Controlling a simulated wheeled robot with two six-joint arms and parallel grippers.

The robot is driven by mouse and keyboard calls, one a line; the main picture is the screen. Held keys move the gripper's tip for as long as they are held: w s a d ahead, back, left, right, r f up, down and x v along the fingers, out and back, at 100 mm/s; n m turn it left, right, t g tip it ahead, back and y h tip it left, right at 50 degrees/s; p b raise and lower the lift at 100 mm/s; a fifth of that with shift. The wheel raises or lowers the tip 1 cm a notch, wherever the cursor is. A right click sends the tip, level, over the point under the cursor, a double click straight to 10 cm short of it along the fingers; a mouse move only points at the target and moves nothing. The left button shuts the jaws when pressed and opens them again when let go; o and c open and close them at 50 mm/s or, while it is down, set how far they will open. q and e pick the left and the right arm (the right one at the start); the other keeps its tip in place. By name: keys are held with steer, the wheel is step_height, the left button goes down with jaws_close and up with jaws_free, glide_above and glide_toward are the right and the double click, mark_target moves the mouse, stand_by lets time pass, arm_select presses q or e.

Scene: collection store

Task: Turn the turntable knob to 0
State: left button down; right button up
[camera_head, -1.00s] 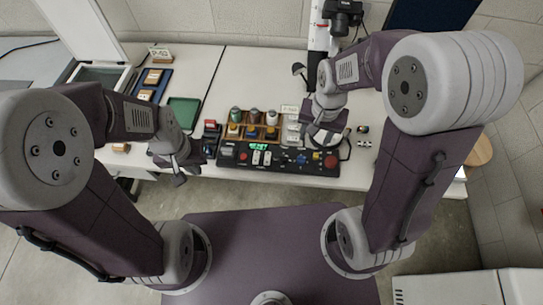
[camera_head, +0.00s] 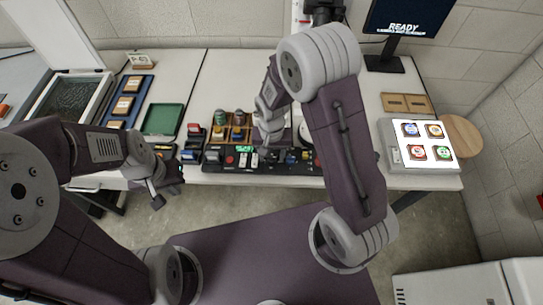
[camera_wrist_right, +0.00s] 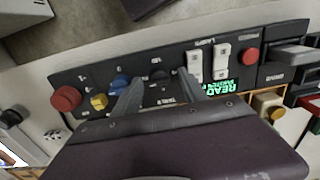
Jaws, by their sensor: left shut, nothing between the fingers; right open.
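The long black control panel (camera_head: 222,166) lies along the front edge of the table. It shows close and upside down in the right wrist view (camera_wrist_right: 110,68), with red, blue and yellow controls, white switches and a lit green display. A black round knob (camera_wrist_right: 158,74), apparently the turntable knob, sits between my right fingertips there; its pointer setting is too small to read. My right gripper (camera_wrist_right: 160,82) is open over the panel, and I cannot tell whether it touches the knob. In the head view it hides part of the panel (camera_head: 268,149). My left gripper (camera_head: 164,192) is shut and empty, left of the panel.
A rack with several jars (camera_head: 220,132) stands behind the panel. A green tray (camera_head: 163,118) and a blue tray (camera_head: 146,88) lie to the left. A lit white box (camera_head: 395,160) with coloured tiles stands right. A monitor (camera_head: 408,20) reads READY.

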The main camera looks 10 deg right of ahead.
steer(key=shift+f, duration=0.25)
jaws_close()
steer(key=n+p, duration=0.1)
steer(key=n, duration=0.2)
steer(key=shift+r, duration=0.15)
steer(key=n+p, duration=0.2)
steer(key=n, duration=0.3)
steer(key=n+p, duration=0.1)
steer(key=n, duration=0.4)
steer(key=shift+n+p, duration=0.7)
steer(key=shift+n, duration=1.6)
